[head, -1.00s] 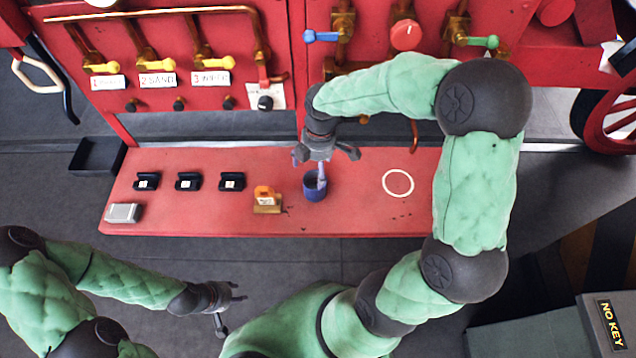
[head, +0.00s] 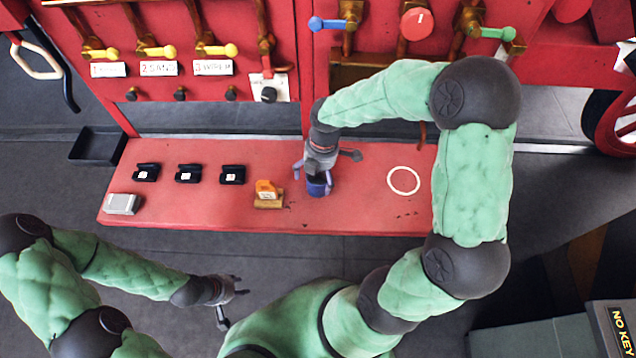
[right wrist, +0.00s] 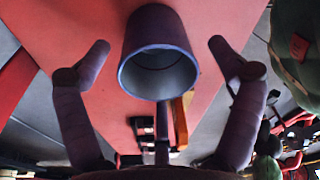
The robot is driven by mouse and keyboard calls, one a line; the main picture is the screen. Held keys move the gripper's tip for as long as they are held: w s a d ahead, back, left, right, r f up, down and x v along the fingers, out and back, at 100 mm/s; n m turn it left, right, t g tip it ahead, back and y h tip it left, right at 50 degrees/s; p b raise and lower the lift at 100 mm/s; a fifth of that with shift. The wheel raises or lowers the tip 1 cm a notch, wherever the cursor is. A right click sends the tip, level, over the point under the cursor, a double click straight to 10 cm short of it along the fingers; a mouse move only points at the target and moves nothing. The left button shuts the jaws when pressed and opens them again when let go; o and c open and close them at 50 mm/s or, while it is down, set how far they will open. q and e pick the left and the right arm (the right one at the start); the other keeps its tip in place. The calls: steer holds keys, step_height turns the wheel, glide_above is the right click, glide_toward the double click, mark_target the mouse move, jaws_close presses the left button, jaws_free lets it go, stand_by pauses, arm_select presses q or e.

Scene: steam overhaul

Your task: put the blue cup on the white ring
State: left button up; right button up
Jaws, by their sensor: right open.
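The blue cup (head: 316,188) stands on the red bench, directly below my right gripper. In the right wrist view the cup (right wrist: 158,55) shows its round rim and open mouth between the two fingers. My right gripper (head: 318,176) is open, with a finger to either side of the cup and a visible gap on both sides in the wrist view (right wrist: 158,60). The white ring (head: 403,180) lies flat and empty on the bench to the right of the cup. My left gripper (head: 238,287) is in front of the bench, away from the cup; its fingers look apart with nothing between them.
The red bench (head: 350,215) holds an orange-and-white item on a wooden block (head: 268,196) left of the cup, several black holders (head: 188,174) and a silver box (head: 122,204). A red panel with valves (head: 415,24) stands behind. Bench between cup and ring is clear.

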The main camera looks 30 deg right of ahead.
mark_target(317, 183)
step_height(317, 183, down, 5)
steer(key=shift+r+b, duration=0.1)
steer(key=shift+b, duration=0.7)
steer(key=shift+c, duration=0.3)
steer(key=c, duration=1.3)
steer(key=shift+r, duration=0.1)
